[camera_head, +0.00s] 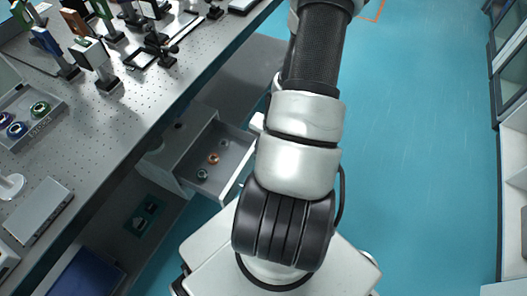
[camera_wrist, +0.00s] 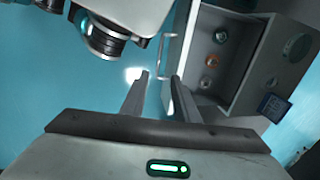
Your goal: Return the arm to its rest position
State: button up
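My arm (camera_head: 298,145) rises from the base at the bottom middle and runs up past the top edge in the head view. My gripper is hidden in that view. In the wrist view my gripper (camera_wrist: 160,80) shows two grey fingers with a clear gap between them.
The open drawer (camera_head: 222,160) under the optical table (camera_head: 140,110) holds several small round parts, close left of my arm. Optical mounts (camera_head: 92,58) and a tray of ringed parts (camera_head: 45,128) stand on the table. The blue floor (camera_head: 430,130) to the right is clear, up to dark-fronted cabinets.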

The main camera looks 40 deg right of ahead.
dwell(0.4)
jog(key=w+a+r+n+h+p, duration=0.15)
jog(key=w+r+n, duration=0.5)
jog(key=r, duration=0.85)
jog(key=w+a+r+n+t+h+p, duration=0.1)
jog(key=w+a+r+t, duration=0.3)
jog(key=r, duration=0.6)
jog(key=w+a+r+n+h, duration=0.1)
jog(key=w+a+r+n, duration=0.1)
jog(key=a+r, duration=0.6)
jog(key=s+a+r+n+y, duration=0.15)
jog(key=a+r, duration=0.25)
jog(key=r, duration=0.4)
jog(key=s+a+n+y+b, duration=0.1)
jog(key=s+a+n+b, duration=0.25)
jog(key=s, duration=0.85)
notch_tip(320, 180, up, 18)
jog(key=p, duration=1.9)
jog(key=shift+s+a+r, duration=0.2)
jog(key=shift+s+a, duration=0.05)
jog(key=shift+a, duration=0.15)
